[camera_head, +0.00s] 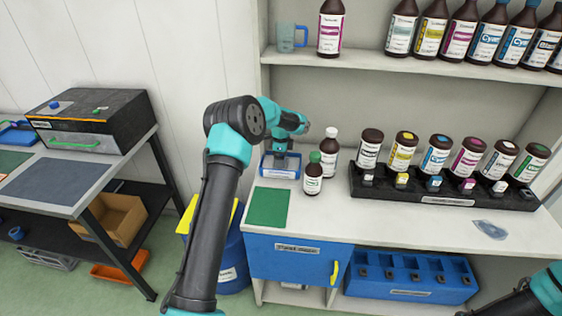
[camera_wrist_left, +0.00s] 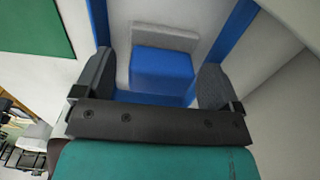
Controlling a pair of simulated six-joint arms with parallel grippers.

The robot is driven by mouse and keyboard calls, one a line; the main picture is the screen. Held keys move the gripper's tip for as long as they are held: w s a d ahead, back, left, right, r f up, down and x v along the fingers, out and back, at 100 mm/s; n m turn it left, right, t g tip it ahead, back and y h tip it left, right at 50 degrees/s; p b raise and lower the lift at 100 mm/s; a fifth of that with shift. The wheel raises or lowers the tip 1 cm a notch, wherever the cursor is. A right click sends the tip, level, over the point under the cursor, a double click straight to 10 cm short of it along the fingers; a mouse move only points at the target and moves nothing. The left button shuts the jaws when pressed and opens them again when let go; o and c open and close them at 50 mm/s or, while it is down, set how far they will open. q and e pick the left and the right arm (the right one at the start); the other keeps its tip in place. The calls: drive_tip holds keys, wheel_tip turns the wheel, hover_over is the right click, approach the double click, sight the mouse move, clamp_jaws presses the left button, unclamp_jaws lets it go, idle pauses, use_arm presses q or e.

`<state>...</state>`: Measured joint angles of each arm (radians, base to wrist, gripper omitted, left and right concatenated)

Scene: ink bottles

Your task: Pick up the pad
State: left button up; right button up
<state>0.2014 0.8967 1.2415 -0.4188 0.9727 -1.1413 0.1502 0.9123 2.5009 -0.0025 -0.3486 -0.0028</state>
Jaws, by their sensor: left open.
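A blue block with a light grey part along one side, which looks like the pad (camera_wrist_left: 162,72), lies in a white tray with a blue rim (camera_wrist_left: 238,30) in the left wrist view. My left gripper (camera_wrist_left: 155,82) is open, with its dark fingers on either side of the block and visible gaps to it. I cannot tell the height between them. In the head view the left gripper (camera_head: 281,150) points down over the blue-rimmed tray (camera_head: 281,174) and hides the pad. Only part of my right arm shows at the bottom right; its gripper is out of view.
A green mat (camera_head: 268,207) lies in front of the tray. A small green-capped bottle (camera_head: 313,174) and a white-capped bottle (camera_head: 329,152) stand close on the right. A black rack (camera_head: 440,190) holds several ink bottles. A shelf (camera_head: 390,64) with bottles hangs above.

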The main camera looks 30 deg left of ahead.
use_arm(q)
drive_tip(key=c, duration=1)
drive_tip(key=shift+r, duration=0.1)
drive_tip(key=shift+r, duration=1.45)
drive_tip(key=shift+s+d+r, duration=0.1)
drive_tip(key=shift+s+r, duration=0.05)
drive_tip(key=shift+r, duration=0.1)
drive_tip(key=s+d, duration=0.2)
drive_tip(key=s, duration=0.2)
drive_tip(key=s+d+r, duration=0.1)
drive_tip(key=s+d, duration=0.2)
drive_tip(key=s, duration=0.2)
drive_tip(key=s+d, duration=0.3)
drive_tip(key=s, duration=0.1)
drive_tip(key=shift+s+d+r, duration=0.1)
drive_tip(key=shift+s+r, duration=0.1)
